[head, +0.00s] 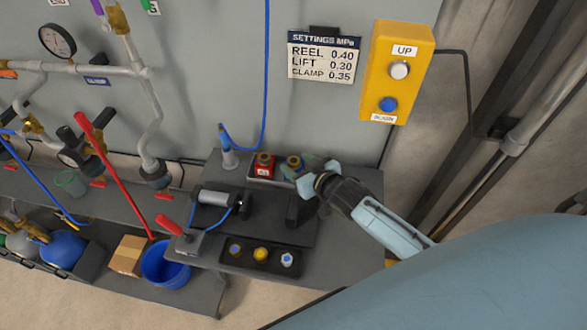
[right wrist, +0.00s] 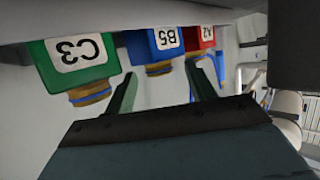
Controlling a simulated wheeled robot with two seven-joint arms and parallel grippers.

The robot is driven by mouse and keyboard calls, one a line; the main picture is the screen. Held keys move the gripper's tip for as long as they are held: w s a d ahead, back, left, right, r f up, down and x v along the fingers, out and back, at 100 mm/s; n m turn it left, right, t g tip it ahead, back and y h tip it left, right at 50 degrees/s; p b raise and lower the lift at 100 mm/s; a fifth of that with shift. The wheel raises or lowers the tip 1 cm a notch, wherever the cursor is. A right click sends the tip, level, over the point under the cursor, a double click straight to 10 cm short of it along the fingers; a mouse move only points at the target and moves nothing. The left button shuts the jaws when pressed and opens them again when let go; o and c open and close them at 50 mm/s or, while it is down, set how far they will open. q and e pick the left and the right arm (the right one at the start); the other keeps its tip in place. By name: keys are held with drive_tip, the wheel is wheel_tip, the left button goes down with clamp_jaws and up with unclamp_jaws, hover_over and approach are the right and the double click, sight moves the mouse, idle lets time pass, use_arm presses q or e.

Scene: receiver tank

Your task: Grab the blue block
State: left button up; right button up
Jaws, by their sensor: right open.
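The blue block (head: 287,172), with a brass-coloured round top, stands in a tray at the back of the bench, right of a red block (head: 263,167). In the right wrist view, which looks upside down, the blue block (right wrist: 160,44) is labelled B5, between a green block C3 (right wrist: 82,58) and the red block A2 (right wrist: 198,38). My right gripper (head: 301,167) is open at the blue block, its fingers (right wrist: 160,75) on either side of the brass part. Contact cannot be told. The green block is largely hidden in the head view. My left gripper is not in view.
A yellow button box (head: 397,70) and a settings plate (head: 322,58) are on the wall behind. A reel device (head: 213,205) and a dark panel with three knobs (head: 261,257) lie in front of the tray. A blue hose (head: 266,75) hangs at left.

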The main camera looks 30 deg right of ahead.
drive_tip(key=shift+w, duration=0.15)
clamp_jaws()
idle(0.4)
